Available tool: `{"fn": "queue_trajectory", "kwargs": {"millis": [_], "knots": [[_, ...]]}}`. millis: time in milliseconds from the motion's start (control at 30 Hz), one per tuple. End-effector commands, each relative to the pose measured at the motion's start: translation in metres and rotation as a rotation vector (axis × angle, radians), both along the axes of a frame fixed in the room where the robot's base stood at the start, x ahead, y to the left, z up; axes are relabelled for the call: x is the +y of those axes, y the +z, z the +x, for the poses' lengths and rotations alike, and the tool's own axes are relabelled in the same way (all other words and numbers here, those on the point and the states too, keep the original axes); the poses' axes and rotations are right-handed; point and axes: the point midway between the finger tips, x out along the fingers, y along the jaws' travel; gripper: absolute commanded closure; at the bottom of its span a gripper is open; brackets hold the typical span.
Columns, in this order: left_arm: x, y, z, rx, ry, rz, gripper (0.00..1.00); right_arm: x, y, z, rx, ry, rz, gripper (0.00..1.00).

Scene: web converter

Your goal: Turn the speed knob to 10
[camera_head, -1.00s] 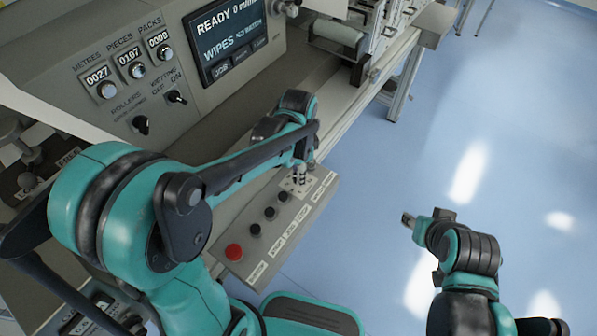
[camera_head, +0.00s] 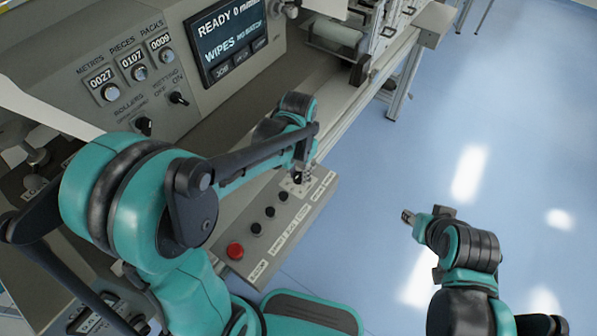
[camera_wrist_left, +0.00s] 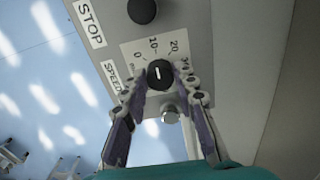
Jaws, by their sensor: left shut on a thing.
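The speed knob (camera_wrist_left: 160,74) is a small round black knob with a white pointer line, on the grey control box (camera_head: 233,262). In the left wrist view its printed scale (camera_wrist_left: 153,44) reads 0, 10 and 20, and the short pointer faces roughly toward the 10. My left gripper (camera_wrist_left: 161,80) is shut on the knob, one finger on each side. In the head view my left gripper (camera_head: 299,178) reaches down to the far end of the box, and its fingers mostly hide the knob. My right gripper (camera_head: 407,216) hangs over the floor, away from the box; its jaw opening is unclear.
A red button (camera_head: 235,251) and several black buttons (camera_head: 256,229) line the box. A black button (camera_wrist_left: 142,10) beside the STOP label is close to my left fingers. The machine panel with its screen (camera_head: 229,37) stands behind. The blue floor (camera_head: 500,120) at right is clear.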

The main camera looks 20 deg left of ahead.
Motion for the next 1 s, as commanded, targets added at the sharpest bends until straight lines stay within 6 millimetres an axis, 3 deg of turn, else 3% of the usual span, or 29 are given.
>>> {"fn": "queue_trajectory", "kwargs": {"millis": [467, 500, 567, 1000], "knots": [[-0.0001, -0.0005, -0.0004, 0.000, 0.018, 0.000, 1.00, 0.0000, 0.0001, 0.0000, 0.000, 0.000, 0.000, 0.60], [-0.0001, -0.0005, -0.0004, 0.000, 0.018, 0.000, 0.70, 0.0000, 0.0001, 0.0000, 0.000, 0.000, 0.000, 0.60], [-0.0001, -0.0005, -0.0004, 0.000, 0.018, 0.000, 0.54, 0.0000, 0.0001, -0.0001, 0.000, 0.000, 0.000, 0.60], [-0.0001, 0.0091, -0.0001, 0.000, 0.018, 0.000, 0.51, 0.0000, 0.0002, 0.0000, 0.000, 0.000, 0.000, 0.60]]}}
